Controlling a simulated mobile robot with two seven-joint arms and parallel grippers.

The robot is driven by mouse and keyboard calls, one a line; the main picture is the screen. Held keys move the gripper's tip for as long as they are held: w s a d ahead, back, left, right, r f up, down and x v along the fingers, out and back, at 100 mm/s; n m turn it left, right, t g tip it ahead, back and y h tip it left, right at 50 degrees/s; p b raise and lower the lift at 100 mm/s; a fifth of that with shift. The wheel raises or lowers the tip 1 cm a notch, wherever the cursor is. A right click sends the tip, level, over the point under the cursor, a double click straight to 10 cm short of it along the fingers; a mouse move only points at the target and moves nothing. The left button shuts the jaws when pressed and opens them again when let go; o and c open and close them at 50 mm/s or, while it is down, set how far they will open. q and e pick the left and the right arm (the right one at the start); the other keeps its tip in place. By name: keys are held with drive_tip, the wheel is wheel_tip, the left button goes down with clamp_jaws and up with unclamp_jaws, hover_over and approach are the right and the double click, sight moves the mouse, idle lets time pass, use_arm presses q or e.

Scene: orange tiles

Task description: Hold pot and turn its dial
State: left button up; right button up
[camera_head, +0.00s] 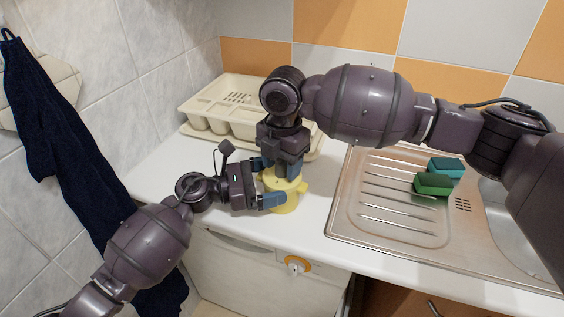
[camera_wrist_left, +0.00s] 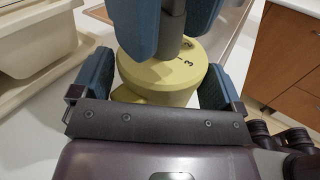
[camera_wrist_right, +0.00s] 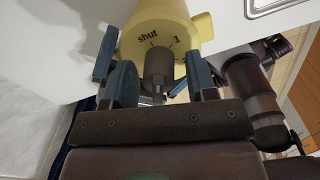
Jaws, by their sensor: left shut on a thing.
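A yellow pot (camera_head: 286,203) stands on the white counter near its front edge. Its round top (camera_wrist_left: 160,72) carries numbers in the left wrist view, and "shut" and "1" in the right wrist view. A dark grey dial knob (camera_wrist_right: 158,68) rises from the middle of the top. My left gripper (camera_head: 266,184) is shut on the pot's side, one finger on each side in the left wrist view (camera_wrist_left: 155,88). My right gripper (camera_head: 281,168) comes from above, its open fingers (camera_wrist_right: 160,82) on either side of the knob with small gaps. The dial's pointer cannot be made out.
A cream dish rack (camera_head: 205,120) stands behind the pot at the wall. A steel sink with drainboard (camera_head: 350,215) lies to the right, with green sponges (camera_head: 433,184) on it. A dark towel (camera_head: 50,130) hangs at the left. Free counter (camera_head: 165,165) lies left of the rack.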

sight(282, 163)
use_arm(q)
drive_tip(key=shift+f, duration=0.2)
use_arm(e)
drive_tip(key=c, duration=0.8)
drive_tip(key=shift+m, duration=0.3)
use_arm(q)
drive_tip(key=shift+a, duration=0.1)
use_arm(e)
drive_tip(key=shift+m, duration=3)
drive_tip(key=o, duration=0.9)
drive_tip(key=shift+o, duration=0.2)
wheel_tip(282, 163, up, 12)
drive_tip(key=shift+s, duration=0.2)
